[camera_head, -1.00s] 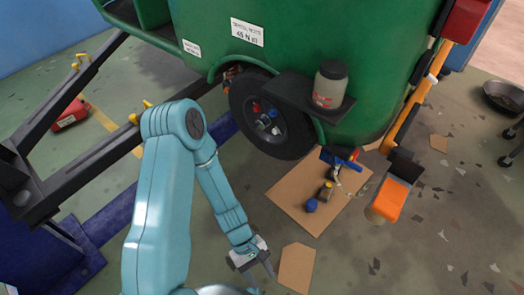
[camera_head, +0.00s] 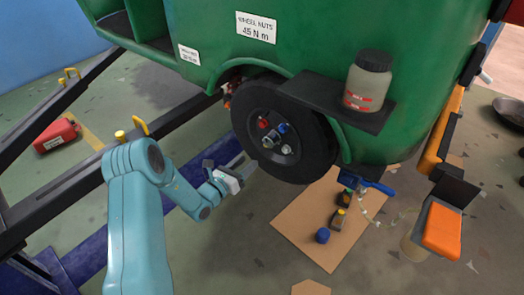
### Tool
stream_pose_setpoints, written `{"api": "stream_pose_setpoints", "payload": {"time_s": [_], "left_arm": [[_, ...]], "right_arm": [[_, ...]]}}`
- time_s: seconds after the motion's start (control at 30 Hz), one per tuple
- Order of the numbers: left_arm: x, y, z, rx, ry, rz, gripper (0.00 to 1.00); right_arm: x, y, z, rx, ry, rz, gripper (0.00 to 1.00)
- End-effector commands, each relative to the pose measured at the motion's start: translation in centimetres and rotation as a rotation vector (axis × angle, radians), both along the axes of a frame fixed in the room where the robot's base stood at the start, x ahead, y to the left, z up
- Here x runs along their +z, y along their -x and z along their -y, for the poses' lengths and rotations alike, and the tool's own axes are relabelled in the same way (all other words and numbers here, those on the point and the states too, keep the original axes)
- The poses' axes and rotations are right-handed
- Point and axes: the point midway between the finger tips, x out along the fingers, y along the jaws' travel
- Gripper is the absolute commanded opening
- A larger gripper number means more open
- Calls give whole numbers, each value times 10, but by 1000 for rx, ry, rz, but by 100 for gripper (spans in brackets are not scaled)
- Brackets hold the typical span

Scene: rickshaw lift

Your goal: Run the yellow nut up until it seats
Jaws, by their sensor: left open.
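The wheel (camera_head: 307,155) is a black tyre mounted under the green rickshaw body. At its hub I see a red nut (camera_head: 263,123), a blue one (camera_head: 282,128) and a pale stud end (camera_head: 286,149). I cannot pick out a yellow nut on the hub; the parts there are small. My left gripper (camera_head: 247,165) is open, with its fingers pointing at the lower left of the wheel. I cannot tell whether the fingertips touch the tyre. My right gripper is not in view.
A black shelf (camera_head: 330,105) with a lidded jar (camera_head: 369,80) juts out right of the wheel. Cardboard (camera_head: 295,226) with tools and a blue-capped item (camera_head: 322,235) lies below. An orange-topped object (camera_head: 441,230) stands right. Dark rails (camera_head: 65,115) run at left.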

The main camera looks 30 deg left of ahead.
Motion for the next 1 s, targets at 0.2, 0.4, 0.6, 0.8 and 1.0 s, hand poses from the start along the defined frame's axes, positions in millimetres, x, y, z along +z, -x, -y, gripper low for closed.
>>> {"api": "stream_pose_setpoints", "payload": {"time_s": [0.2,0.4,0.6,0.8,1.0], "left_arm": [[-2,-53,6,-4,-1,2,49],[-1,-84,6,-3,0,1,49],[-1,-96,5,-1,1,-2,49],[0,-96,5,-1,1,-2,49],[0,-95,5,-1,1,-2,0]], "right_arm": [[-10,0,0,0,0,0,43],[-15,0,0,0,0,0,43],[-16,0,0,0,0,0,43],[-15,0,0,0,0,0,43],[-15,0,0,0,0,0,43]]}}
